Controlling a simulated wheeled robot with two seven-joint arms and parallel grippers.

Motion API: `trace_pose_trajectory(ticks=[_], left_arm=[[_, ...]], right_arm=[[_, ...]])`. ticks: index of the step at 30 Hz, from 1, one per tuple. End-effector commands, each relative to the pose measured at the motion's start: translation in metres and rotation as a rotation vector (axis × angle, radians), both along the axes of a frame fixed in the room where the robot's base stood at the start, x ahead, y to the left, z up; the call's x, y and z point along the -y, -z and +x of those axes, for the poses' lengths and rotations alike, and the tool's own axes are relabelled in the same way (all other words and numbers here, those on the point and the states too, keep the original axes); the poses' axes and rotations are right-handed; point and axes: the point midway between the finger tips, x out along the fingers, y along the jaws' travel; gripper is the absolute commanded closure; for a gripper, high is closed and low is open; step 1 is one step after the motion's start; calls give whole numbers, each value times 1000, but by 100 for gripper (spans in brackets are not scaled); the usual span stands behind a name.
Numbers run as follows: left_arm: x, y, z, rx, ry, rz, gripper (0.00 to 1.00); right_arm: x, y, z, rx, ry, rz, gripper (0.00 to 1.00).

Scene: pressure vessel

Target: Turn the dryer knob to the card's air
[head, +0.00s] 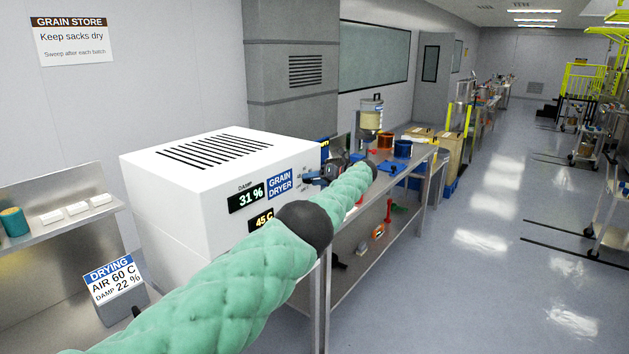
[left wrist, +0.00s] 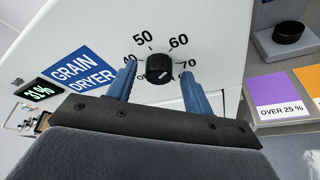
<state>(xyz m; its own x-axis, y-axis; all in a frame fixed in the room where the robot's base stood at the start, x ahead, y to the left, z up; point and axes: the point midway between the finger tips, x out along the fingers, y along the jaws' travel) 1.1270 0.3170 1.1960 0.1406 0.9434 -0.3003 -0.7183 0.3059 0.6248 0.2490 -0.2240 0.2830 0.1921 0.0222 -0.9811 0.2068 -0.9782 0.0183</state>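The white grain dryer (head: 185,205) stands on a metal bench; its displays read DAMP 31 % and 45 C. The drying card (head: 113,283) reads AIR 60 C, DAMP 22 %. The black dryer knob (left wrist: 160,68) shows in the left wrist view, with marks 50, 60 and 70 around it and a partly hidden 40 at left. A small white mark is on its face. My left gripper (left wrist: 158,70) is open, its blue fingers on either side of the knob with gaps visible. In the head view, the left gripper (head: 322,177) is at the dryer's front and hides the knob. My right gripper is out of view.
A purple and orange card marked OVER 25 % (left wrist: 279,108) and a black round object (left wrist: 289,32) lie right of the dryer. Blue and orange containers (head: 402,148) stand farther along the bench.

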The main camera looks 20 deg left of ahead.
Motion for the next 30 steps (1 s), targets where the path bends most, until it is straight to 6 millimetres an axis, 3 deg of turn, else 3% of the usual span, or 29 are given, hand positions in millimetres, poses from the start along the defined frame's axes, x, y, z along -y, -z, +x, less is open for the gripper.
trace_pose_trajectory(ticks=[11, 22, 30], left_arm=[[6, -4, 0, 1, 1, 0, 49], [52, -18, -7, 1, 2, 1, 49], [74, -22, -10, -1, 0, 1, 49]], right_arm=[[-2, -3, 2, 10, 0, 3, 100], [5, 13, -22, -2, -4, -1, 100], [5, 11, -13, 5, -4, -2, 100]])
